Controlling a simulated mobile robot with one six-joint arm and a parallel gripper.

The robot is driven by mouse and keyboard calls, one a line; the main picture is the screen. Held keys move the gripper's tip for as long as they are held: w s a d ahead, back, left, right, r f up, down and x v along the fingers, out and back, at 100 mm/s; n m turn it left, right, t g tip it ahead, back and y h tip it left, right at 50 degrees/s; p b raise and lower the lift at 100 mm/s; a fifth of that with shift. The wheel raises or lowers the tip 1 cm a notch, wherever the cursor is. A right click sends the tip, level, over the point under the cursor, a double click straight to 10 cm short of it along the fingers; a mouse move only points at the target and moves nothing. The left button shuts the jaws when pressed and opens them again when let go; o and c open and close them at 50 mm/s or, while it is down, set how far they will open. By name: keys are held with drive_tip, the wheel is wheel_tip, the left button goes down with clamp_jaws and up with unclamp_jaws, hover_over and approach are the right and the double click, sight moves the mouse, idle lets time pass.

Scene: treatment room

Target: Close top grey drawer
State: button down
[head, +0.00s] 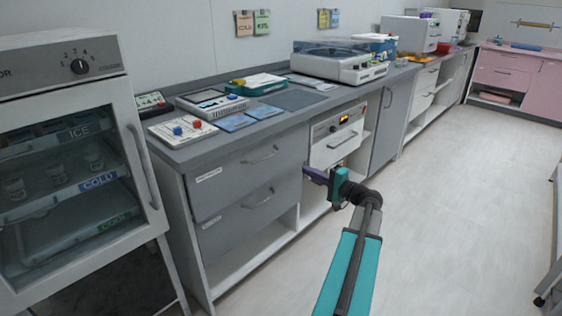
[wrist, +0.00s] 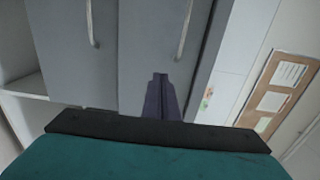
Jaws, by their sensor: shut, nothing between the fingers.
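The top grey drawer (head: 235,178) is under the left end of the counter, with a bar handle (head: 262,155) and a small label. Its front looks close to flush with the counter edge; I cannot tell whether a small gap stays. It also shows as the right grey panel in the wrist view (wrist: 140,35). My gripper (head: 306,172) is shut and empty, near the drawer's lower right corner. In the wrist view its dark fingers (wrist: 160,78) point at this panel; contact cannot be told.
A lower grey drawer (head: 240,218) sits below, over an open shelf. A glass-door cabinet (head: 135,130) stands at the left. A white unit with a display (head: 335,140) is to the right of the drawers. Devices stand on the grey counter (head: 215,140).

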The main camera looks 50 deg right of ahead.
sight(276, 155)
drive_tip(key=shift+w, duration=0.1)
drive_tip(key=w, duration=0.4)
drive_tip(key=w+b, duration=0.1)
drive_tip(key=w, duration=0.4)
drive_tip(key=w+d, duration=0.1)
drive_tip(key=w, duration=0.3)
drive_tip(key=shift+w, duration=0.4)
drive_tip(key=shift+w+d+f+b, duration=0.15)
drive_tip(key=shift+w+b, duration=0.35)
drive_tip(key=shift+w, duration=1)
drive_tip(key=shift+w+r, duration=0.15)
drive_tip(key=shift+r, duration=0.15)
